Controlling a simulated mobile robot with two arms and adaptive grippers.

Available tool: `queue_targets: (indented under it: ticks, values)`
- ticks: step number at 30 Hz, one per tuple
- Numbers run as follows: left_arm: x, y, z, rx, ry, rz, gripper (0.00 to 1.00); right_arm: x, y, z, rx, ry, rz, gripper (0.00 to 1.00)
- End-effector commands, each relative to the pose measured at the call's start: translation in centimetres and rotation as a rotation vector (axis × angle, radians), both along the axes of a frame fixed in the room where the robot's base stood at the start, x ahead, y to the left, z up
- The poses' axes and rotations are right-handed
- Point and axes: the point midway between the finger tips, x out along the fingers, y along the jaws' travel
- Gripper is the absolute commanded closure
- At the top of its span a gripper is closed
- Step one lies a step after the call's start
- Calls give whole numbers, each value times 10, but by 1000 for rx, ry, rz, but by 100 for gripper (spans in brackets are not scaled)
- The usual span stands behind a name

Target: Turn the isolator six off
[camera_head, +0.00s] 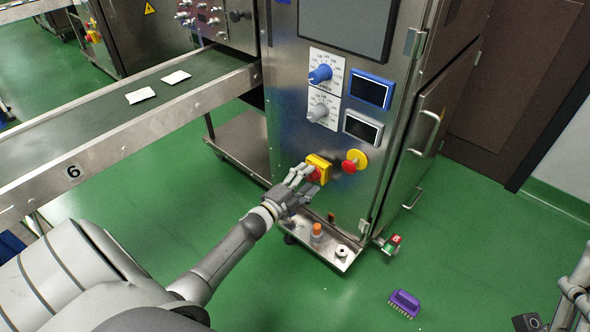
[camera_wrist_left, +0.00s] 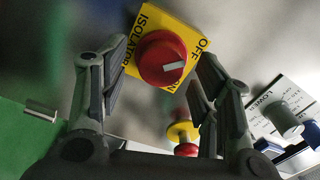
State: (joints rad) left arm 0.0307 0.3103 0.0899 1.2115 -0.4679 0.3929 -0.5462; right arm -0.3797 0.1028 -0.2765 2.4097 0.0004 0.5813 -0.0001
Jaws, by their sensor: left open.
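The isolator is a yellow plate (camera_head: 319,163) with a red knob (camera_head: 314,174) on the front of the steel cabinet. In the left wrist view the plate (camera_wrist_left: 190,31) reads ISOLATOR and OFF, and its lower lettering is partly hidden by the red knob (camera_wrist_left: 158,50). A white mark on the knob points right; I cannot tell which label it matches. My left gripper (camera_head: 299,176) is open, its fingers on either side of the knob; contact is unclear. Grey parts of my right gripper (camera_head: 573,290) show at the right edge, cut off.
A red button on a yellow base (camera_head: 354,161) is right of the isolator. Blue (camera_head: 320,75) and grey (camera_head: 317,113) dials and two small displays are above. The conveyor (camera_head: 110,140), marked 6, runs left. A purple brush (camera_head: 405,303) lies on the green floor.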

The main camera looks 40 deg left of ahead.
Motion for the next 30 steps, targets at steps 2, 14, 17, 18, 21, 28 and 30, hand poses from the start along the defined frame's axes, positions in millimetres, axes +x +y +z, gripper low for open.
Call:
queue_targets:
  ticks: [2,14,17,18,21,28,30]
  values:
    - [-9,1,-1,1,2,0,42,0,0,0,0,0,0,60]
    - [-78,7,-1,0,4,1,42,0,0,0,0,-1,0,60]
    - [-92,7,-1,0,3,0,42,0,0,0,0,-1,0,60]
    - [-97,8,-1,-1,4,1,42,0,0,0,0,-1,0,60]
    - [-107,9,-1,-1,3,1,42,0,0,0,0,-1,0,60]
    - [-115,9,0,-1,0,1,42,0,0,0,0,-1,0,60]
    - [-115,9,0,-1,0,1,42,0,0,0,0,-1,0,60]
